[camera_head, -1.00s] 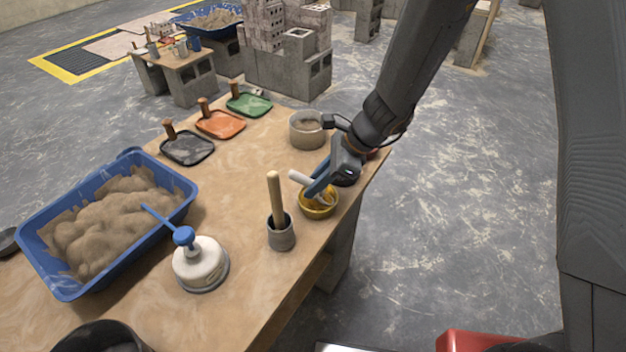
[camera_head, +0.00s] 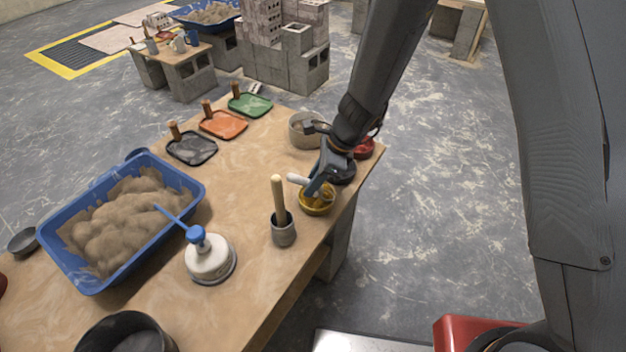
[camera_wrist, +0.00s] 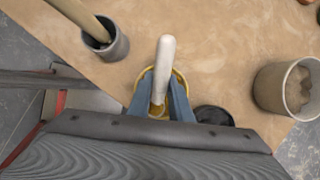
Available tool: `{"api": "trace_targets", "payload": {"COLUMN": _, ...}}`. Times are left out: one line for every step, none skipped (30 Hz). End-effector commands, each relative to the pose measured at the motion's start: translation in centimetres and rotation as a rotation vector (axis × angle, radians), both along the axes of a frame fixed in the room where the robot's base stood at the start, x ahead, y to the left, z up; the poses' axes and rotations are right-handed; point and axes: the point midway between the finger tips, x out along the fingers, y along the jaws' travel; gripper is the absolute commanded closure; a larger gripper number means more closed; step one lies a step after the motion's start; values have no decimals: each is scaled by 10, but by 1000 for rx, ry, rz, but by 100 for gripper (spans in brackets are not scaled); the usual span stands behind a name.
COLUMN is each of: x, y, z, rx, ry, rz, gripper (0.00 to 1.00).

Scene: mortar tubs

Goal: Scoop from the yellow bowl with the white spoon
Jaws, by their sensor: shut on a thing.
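The yellow bowl (camera_head: 318,207) stands near the right edge of the wooden table in the head view. In the wrist view its rim (camera_wrist: 179,76) shows around my fingers. My gripper (camera_head: 318,184) is over the bowl and shut on the white spoon (camera_head: 297,179). The spoon's pale handle (camera_wrist: 165,58) sticks up out of the blue fingers (camera_wrist: 160,92) in the wrist view. The spoon's lower end is over or inside the bowl; the fingers and bowl hide how deep it is. Some yellowish contents show in the bowl.
A grey cup (camera_head: 283,232) with a wooden-handled tool stands just left of the bowl. A beige pot (camera_head: 301,130), a dark bowl (camera_wrist: 213,116) and a red bowl (camera_head: 364,149) are close by. A blue tub (camera_head: 70,268) of sand and a white container (camera_head: 209,262) stand further left.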

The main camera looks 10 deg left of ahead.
Motion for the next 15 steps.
{"api": "trace_targets", "payload": {"x": -1, "y": 0, "z": 2, "rx": -7, "ry": 1, "rz": 1, "gripper": 100}}
{"api": "trace_targets", "payload": {"x": -1, "y": 0, "z": 2, "rx": -11, "ry": 0, "rz": 1, "gripper": 100}}
{"api": "trace_targets", "payload": {"x": -1, "y": 0, "z": 2, "rx": -16, "ry": 0, "rz": 1, "gripper": 100}}
{"api": "trace_targets", "payload": {"x": -1, "y": 0, "z": 2, "rx": -19, "ry": -1, "rz": 1, "gripper": 100}}
{"api": "trace_targets", "payload": {"x": -1, "y": 1, "z": 2, "rx": -23, "ry": -1, "rz": 1, "gripper": 100}}
{"api": "trace_targets", "payload": {"x": -1, "y": 1, "z": 2, "rx": -28, "ry": -1, "rz": 1, "gripper": 100}}
{"api": "trace_targets", "payload": {"x": -1, "y": 1, "z": 2, "rx": -32, "ry": -1, "rz": 1, "gripper": 100}}
{"api": "trace_targets", "payload": {"x": -1, "y": 1, "z": 2, "rx": -36, "ry": -1, "rz": 2, "gripper": 100}}
{"api": "trace_targets", "payload": {"x": -1, "y": 1, "z": 2, "rx": -40, "ry": -2, "rz": 2, "gripper": 100}}
{"api": "trace_targets", "payload": {"x": -1, "y": 1, "z": 2, "rx": -44, "ry": -3, "rz": 1, "gripper": 100}}
{"api": "trace_targets", "payload": {"x": -1, "y": 1, "z": 2, "rx": -47, "ry": -3, "rz": 1, "gripper": 100}}
{"api": "trace_targets", "payload": {"x": -1, "y": 1, "z": 2, "rx": -53, "ry": -4, "rz": 0, "gripper": 100}}
{"api": "trace_targets", "payload": {"x": -1, "y": 1, "z": 2, "rx": -57, "ry": -4, "rz": 0, "gripper": 100}}
{"api": "trace_targets", "payload": {"x": -1, "y": 1, "z": 2, "rx": -60, "ry": -5, "rz": 0, "gripper": 100}}
{"api": "trace_targets", "payload": {"x": -1, "y": 1, "z": 2, "rx": -65, "ry": -5, "rz": 0, "gripper": 100}}
